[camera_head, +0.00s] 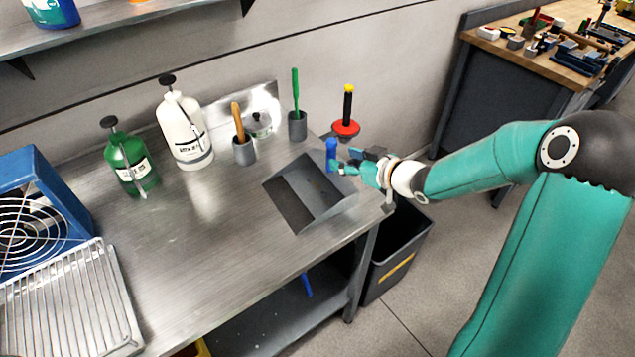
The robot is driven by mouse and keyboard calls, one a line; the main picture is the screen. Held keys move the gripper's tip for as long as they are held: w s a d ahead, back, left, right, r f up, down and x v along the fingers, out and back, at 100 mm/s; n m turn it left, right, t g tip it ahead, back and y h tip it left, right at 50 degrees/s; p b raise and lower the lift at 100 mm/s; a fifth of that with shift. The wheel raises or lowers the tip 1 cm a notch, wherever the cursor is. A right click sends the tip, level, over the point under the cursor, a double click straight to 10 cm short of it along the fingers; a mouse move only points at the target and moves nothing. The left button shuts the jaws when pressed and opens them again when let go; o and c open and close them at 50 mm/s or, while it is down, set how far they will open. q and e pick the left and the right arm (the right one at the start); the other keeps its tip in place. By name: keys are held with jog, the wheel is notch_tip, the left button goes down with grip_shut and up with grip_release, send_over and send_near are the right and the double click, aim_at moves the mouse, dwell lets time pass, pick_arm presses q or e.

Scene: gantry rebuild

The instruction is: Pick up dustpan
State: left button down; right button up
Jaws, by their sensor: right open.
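The grey dustpan (328,205) lies on the metal table near its right edge, with its dark open pan facing left. A blue upright part (331,148), which looks like its handle, stands at its back right. My right gripper (346,166) comes in from the right at the blue part. Its jaws are open, with the fingertips right beside or around that part; I cannot tell whether they touch it. My right arm hides what lies behind the gripper. My left gripper is not in view.
A green bottle (130,165), a white bottle (184,130) and grey cups (244,152) holding handled tools stand along the table's back. A red plunger (346,127) is behind my gripper. A wire rack (70,305) lies left. A dark bin (395,255) stands below right. The table's middle is clear.

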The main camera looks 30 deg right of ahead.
aim_at(335, 156)
jog(key=shift+p+x, duration=0.8)
jog(key=shift+x, duration=2.35)
jog(key=shift+s+f, duration=0.1)
jog(key=shift+c, duration=0.3)
grip_shut()
